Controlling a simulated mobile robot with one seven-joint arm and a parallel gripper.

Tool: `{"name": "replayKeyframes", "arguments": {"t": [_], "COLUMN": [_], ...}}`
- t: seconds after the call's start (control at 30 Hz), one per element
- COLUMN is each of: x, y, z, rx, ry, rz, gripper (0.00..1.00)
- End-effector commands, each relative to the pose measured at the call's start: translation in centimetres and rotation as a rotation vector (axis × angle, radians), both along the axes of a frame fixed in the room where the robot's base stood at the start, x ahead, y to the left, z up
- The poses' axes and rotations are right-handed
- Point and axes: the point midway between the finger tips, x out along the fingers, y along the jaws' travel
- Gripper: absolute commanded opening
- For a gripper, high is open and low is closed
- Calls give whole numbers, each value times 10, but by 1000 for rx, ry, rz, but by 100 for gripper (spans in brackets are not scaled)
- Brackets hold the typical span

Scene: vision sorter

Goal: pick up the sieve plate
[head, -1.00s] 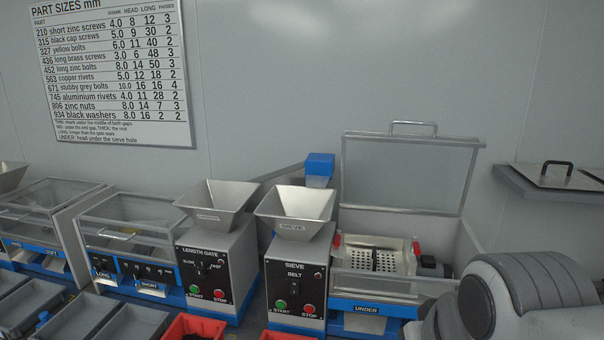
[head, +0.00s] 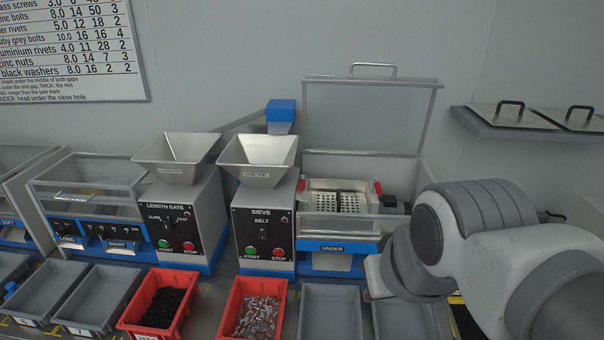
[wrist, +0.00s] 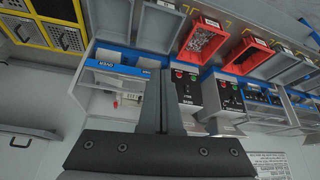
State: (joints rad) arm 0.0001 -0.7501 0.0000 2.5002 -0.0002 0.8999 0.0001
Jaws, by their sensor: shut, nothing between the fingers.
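A perforated metal sieve plate (head: 350,202) lies in the sieve machine at the right of the bench, between two red clips. The machine's clear lid (head: 365,115) stands open behind it. My gripper (wrist: 161,105) is shut and empty in the wrist view, with its two fingers together. That view is turned over, and the fingers cover part of the sieve machine; a red clip (wrist: 116,103) shows beside them. In the head view my arm stands right of the machine and the gripper's fingers are hidden. Perforated plates in yellow frames (wrist: 68,39) show at the wrist view's upper left.
The sieve control box (head: 264,235) with its hopper (head: 257,160) stands left of the plate. A red bin (head: 251,308) of mixed small parts and empty grey bins (head: 331,310) line the front. A wall shelf (head: 490,124) holds two flat plates with black handles.

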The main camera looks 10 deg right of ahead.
Motion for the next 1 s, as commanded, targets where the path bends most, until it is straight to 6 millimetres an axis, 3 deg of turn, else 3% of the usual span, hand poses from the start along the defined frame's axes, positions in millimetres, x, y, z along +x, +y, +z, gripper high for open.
{"name": "replayKeyframes", "arguments": {"t": [0.47, 0.63, 0.77, 1.0], "x": [0, 6, 29, 99], "y": [0, -1, -2, -6], "z": [0, 5, 20, 51], "rx": [0, -3, -10, -20], "ry": [0, 2, 11, 31], "rz": [0, -4, -15, -39], "gripper": [0, 29, 50, 50]}}
